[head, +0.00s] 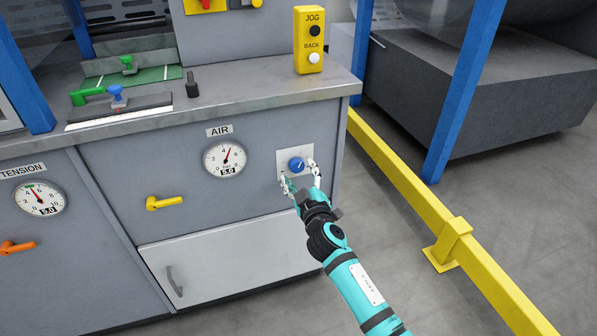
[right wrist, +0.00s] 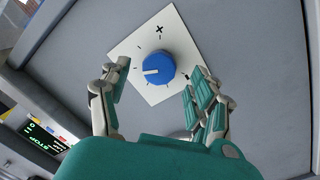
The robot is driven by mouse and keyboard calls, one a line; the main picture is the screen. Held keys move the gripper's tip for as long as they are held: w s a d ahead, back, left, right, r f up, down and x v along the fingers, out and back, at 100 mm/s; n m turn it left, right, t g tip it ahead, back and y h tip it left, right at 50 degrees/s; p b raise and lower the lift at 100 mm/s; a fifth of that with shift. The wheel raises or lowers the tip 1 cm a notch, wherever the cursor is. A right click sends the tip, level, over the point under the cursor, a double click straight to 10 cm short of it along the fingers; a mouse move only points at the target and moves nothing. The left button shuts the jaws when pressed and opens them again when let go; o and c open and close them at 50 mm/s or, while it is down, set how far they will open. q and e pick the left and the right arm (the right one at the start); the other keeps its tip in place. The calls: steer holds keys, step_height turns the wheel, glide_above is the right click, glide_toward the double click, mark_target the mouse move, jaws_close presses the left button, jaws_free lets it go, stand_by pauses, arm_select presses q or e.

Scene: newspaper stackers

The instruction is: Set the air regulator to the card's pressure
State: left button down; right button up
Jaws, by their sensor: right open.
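The blue air regulator knob (head: 297,164) sits on a white plate (head: 284,157) on the front of the grey cabinet. In the right wrist view the blue knob (right wrist: 158,69) carries a white pointer line, and its plate (right wrist: 126,47) has tick marks and a plus sign. I cannot make out a pressure card. My left gripper is not in view.
A yellow lever (head: 165,202) is left of the regulator, and the TENSION gauge (head: 41,198) is at far left. A yellow floor rail (head: 400,185) and a blue post (head: 462,90) are at right.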

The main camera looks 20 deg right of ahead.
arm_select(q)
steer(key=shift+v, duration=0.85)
arm_select(e)
steer(key=shift+w, duration=1.25)
steer(key=c, duration=1.2)
steer(key=shift+n, duration=0.3)
steer(key=shift+f+n+b, duration=0.1)
steer(key=shift+n+b, duration=0.4)
steer(key=shift+n, duration=0.7)
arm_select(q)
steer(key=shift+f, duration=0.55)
arm_select(e)
steer(key=shift+n, duration=1.6)
